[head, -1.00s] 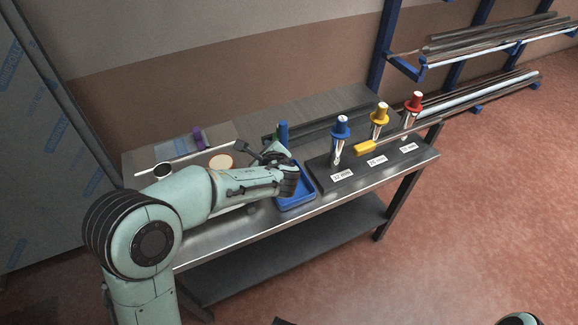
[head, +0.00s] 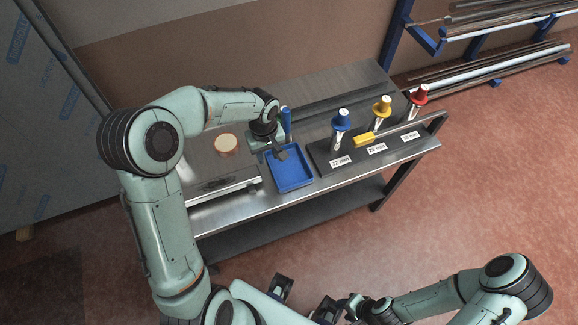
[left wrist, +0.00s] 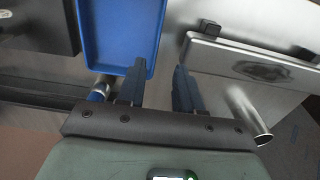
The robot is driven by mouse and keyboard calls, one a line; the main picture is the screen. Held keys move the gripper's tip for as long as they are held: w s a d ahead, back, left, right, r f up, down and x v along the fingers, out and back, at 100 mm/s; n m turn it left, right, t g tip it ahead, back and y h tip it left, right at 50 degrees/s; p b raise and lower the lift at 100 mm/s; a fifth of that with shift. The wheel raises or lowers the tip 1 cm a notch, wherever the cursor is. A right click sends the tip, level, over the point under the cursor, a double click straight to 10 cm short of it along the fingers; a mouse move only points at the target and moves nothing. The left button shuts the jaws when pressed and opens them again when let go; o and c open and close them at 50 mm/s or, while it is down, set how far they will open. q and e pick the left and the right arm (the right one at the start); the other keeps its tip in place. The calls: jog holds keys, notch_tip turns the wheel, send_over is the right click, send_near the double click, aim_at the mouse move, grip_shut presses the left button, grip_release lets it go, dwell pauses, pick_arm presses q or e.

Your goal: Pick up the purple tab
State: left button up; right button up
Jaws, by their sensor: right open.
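The purple tab is not visible in either view now; my left arm crosses the part of the bench where it showed earlier in the head view. My left gripper (head: 277,153) is over the bench by the left edge of the blue tray (head: 290,172). In the left wrist view its two fingers (left wrist: 159,68) stand apart with nothing between them, close to a corner of the blue tray (left wrist: 118,35). My right gripper (head: 342,307) is low at the bottom of the head view, away from the bench, its fingers hard to make out.
A dark block (head: 350,160) holds blue-, yellow- and red-topped tools at the right. A blue-handled tool (head: 286,122) stands behind the tray. A tape roll (head: 227,143) lies left of the gripper. In the left wrist view a metal tube (left wrist: 247,112) is right of the fingers.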

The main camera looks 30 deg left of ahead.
aim_at(289, 167)
pick_arm(q)
notch_tip(289, 167, down, 3)
jog(key=shift+f, duration=0.1)
jog(key=f, duration=0.2)
jog(key=d+f, duration=0.1)
jog(key=f, duration=0.1)
jog(key=shift+s, duration=0.15)
jog(key=shift+f, duration=0.6)
grip_shut()
